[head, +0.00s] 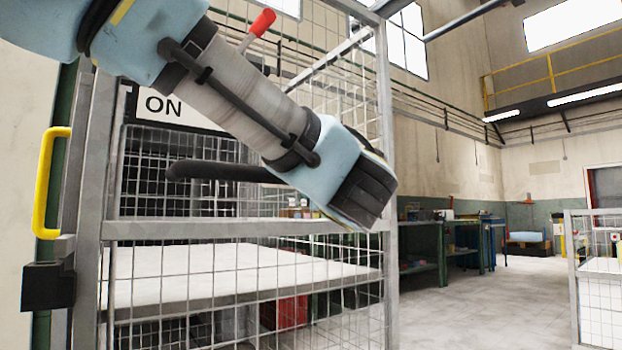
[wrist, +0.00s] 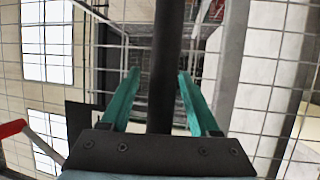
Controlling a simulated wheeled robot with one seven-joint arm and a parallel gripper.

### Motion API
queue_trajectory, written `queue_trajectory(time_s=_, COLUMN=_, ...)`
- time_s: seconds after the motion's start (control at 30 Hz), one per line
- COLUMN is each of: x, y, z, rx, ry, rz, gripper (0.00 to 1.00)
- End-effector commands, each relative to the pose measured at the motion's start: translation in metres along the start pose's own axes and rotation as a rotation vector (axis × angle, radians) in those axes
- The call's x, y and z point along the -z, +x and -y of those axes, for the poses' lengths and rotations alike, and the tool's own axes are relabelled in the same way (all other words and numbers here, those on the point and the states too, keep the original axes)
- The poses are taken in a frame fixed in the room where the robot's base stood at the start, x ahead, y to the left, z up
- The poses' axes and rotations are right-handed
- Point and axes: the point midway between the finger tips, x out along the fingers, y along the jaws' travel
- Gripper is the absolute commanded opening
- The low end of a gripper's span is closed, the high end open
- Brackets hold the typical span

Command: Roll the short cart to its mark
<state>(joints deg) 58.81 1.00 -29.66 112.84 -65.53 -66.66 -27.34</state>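No cart is plainly recognisable as the short cart, and no floor mark shows. A grey-framed mesh structure (head: 390,270) stands close in front, with a pale flat surface (head: 230,278) behind the wire. I cannot tell whether it is a cart or a fixed cage. My arm reaches across it in the head view, hiding part of the mesh; the fingers are hidden there. In the wrist view my gripper (wrist: 158,72) has its teal fingers spread apart. A dark bar (wrist: 165,60) runs between them, with gaps on both sides. Mesh and a grey post lie beyond.
A yellow handle (head: 48,180), an "ON" sign (head: 172,107) and a red-tipped lever (head: 262,22) are near my arm. Another mesh-sided frame (head: 574,290) stands at the right edge. Green workbenches (head: 443,250) line the back. Open concrete floor (head: 490,310) lies between.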

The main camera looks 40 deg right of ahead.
Motion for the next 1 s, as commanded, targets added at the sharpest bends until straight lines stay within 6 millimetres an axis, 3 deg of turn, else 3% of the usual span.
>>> queue_trajectory(time_s=0.27, x=0.001, y=-0.005, z=0.0, rx=0.001, ry=0.0, rz=-0.002, gripper=0.62)
queue_trajectory(time_s=0.7, x=0.0, y=-0.082, z=-0.001, rx=0.0, ry=0.001, rz=0.002, gripper=0.62)
queue_trajectory(time_s=1.0, x=0.0, y=-0.108, z=0.0, rx=0.0, ry=0.0, rz=-0.001, gripper=0.62)
